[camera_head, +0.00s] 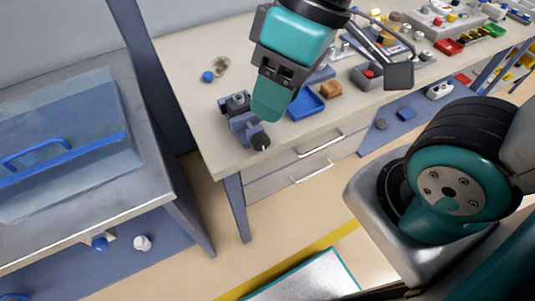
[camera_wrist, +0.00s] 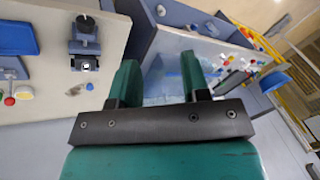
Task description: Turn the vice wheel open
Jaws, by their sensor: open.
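The vice (camera_head: 241,115) is a small blue-grey block near the front left corner of the bench. The dark round part at its end towards the bench's front edge (camera_head: 258,137) looks like its wheel. My gripper (camera_head: 268,104) hangs over the bench, overlapping the vice's right side in the head view, and hides part of it. In the wrist view, the vice (camera_wrist: 84,46) stands at upper left, outside the fingers, with the dark wheel-like part (camera_wrist: 85,24) at its top. The two teal fingers (camera_wrist: 158,74) are apart with nothing between them.
A clear-walled tank (camera_head: 65,150) with a blue handle stands on the left, across a gap.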

